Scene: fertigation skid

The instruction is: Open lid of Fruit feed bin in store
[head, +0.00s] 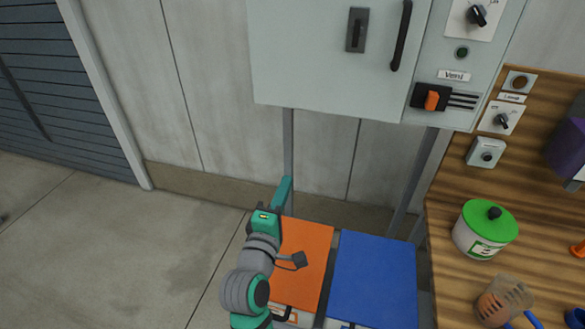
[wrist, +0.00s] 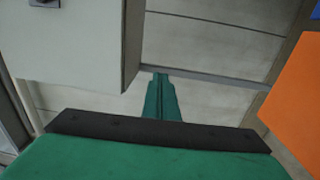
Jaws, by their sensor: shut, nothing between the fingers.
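Two low bins stand side by side in the head view, one with an orange lid (head: 306,248) and one with a blue lid (head: 374,278). Both lids look flat and closed. Dark handles show at their front edges, the orange bin's (head: 284,317) partly behind my arm. The bin labels are too small to read, so I cannot tell which is Fruit feed. My gripper (head: 286,182) is shut and empty, above the back left corner of the orange lid and apart from it. In the wrist view its fingers (wrist: 161,78) are together, with the orange lid (wrist: 297,95) at the right.
A grey control cabinet (head: 318,70) on legs hangs over the area behind the bins. The concrete floor (head: 110,250) at left is clear.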

